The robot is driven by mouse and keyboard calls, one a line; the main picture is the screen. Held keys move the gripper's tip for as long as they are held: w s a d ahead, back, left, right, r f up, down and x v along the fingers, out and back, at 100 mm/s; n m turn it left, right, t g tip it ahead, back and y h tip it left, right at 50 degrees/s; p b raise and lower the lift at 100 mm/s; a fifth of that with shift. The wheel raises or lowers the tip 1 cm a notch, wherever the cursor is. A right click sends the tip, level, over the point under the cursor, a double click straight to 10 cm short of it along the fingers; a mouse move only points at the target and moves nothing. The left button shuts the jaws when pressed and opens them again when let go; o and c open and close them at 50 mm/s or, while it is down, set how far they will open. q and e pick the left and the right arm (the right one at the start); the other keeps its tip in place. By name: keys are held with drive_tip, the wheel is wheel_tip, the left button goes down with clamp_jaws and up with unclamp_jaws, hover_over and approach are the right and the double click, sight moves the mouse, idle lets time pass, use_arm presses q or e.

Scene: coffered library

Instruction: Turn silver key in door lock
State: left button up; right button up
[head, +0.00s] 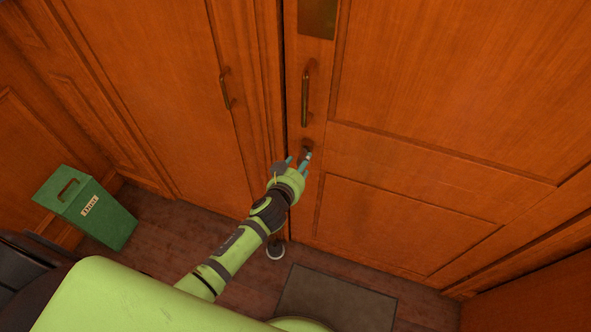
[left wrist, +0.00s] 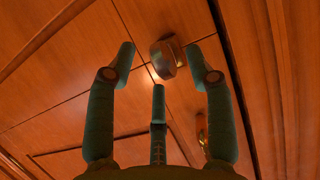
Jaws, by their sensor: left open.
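The wooden door (head: 450,90) is closed, with a lock (head: 307,145) below its brass pull handle (head: 306,92). My left gripper (head: 298,161) is at the lock with its fingers pointing to it. In the left wrist view, a small metal piece, seemingly the silver key's head (left wrist: 171,62), stands out from the door between the spread fingertips. A gap shows on both sides, so the fingers do not grip it. In the head view the fingers partly cover the key. Its turn angle is unclear. My right gripper is not in view.
A green lidded box (head: 98,208) with a white label stands on the floor at the left. A dark mat (head: 335,296) lies before the door. Another handle (head: 226,89) is on the left panel.

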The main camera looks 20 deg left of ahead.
use_arm(q)
drive_tip(key=shift+w, duration=0.25)
clamp_jaws()
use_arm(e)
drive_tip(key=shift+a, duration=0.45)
